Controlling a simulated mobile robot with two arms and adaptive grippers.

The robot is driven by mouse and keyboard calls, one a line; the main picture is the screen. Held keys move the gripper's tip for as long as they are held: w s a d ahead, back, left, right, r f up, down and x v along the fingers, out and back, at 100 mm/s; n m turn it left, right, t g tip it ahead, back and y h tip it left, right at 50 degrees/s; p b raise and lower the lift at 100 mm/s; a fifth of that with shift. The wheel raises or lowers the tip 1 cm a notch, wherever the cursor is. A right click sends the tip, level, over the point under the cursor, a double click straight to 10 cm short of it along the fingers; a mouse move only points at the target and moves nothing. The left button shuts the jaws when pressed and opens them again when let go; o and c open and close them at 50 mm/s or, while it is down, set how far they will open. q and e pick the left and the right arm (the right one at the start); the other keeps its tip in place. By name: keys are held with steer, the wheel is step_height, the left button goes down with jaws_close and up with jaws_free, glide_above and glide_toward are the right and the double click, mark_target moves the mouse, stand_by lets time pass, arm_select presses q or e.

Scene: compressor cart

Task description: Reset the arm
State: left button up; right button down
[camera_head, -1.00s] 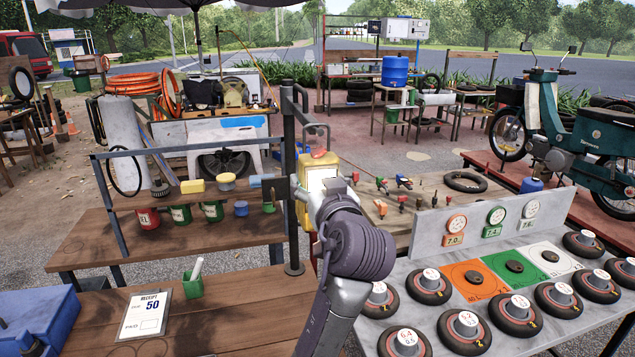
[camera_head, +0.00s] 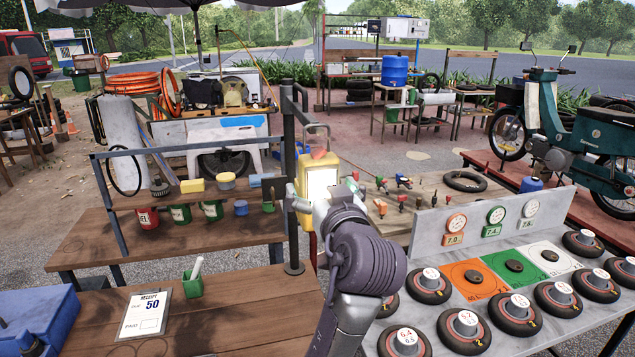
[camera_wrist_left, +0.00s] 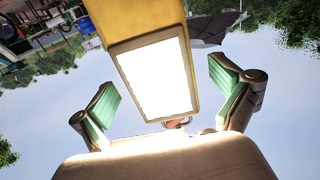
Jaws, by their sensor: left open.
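My left arm rises from the bottom of the head view. Its left gripper (camera_head: 290,196) is open, near a yellow canister-like object (camera_head: 318,163) with a pale front panel and a handle on top. In the left wrist view the two green-padded fingers (camera_wrist_left: 165,95) are spread wide. The yellow object (camera_wrist_left: 145,22) with its bright white panel (camera_wrist_left: 157,75) shows between and beyond them, with gaps to both fingers. Nothing is held. My right gripper is not in view.
A dark post (camera_head: 291,150) and a wooden shelf (camera_head: 190,200) with cans and sponges stand close left of the hand. A grey table (camera_head: 400,275) with several small tyres lies to the right. A receipt (camera_head: 145,314) lies on the front bench.

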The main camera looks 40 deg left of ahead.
arm_select(q)
steer(key=v, duration=0.5)
steer(key=s+d+f+m+g+h, duration=0.1)
steer(key=s+f+m+h, duration=0.25)
steer(key=f, duration=0.95)
steer(key=s+d+f+m+g+h, duration=0.15)
steer(key=f+m+h, duration=0.3)
steer(key=f, duration=0.85)
steer(key=s+d+f+m+g+h, duration=0.2)
steer(key=s+d+f+g+h, duration=0.1)
steer(key=s+f, duration=0.5)
steer(key=s+d+f+m+g+h, duration=0.25)
steer(key=s+f, duration=0.35)
steer(key=s, duration=0.5)
step_height(320, 180, down, 23)
steer(key=g, duration=0.1)
steer(key=s+a+f+g+b, duration=0.1)
steer(key=s+a+f, duration=0.1)
steer(key=s+f, duration=1.5)
step_height(320, 180, down, 3)
steer(key=shift+s+a+f+g, duration=0.1)
steer(key=shift+s+a+g, duration=0.1)
steer(key=shift+a+g, duration=0.1)
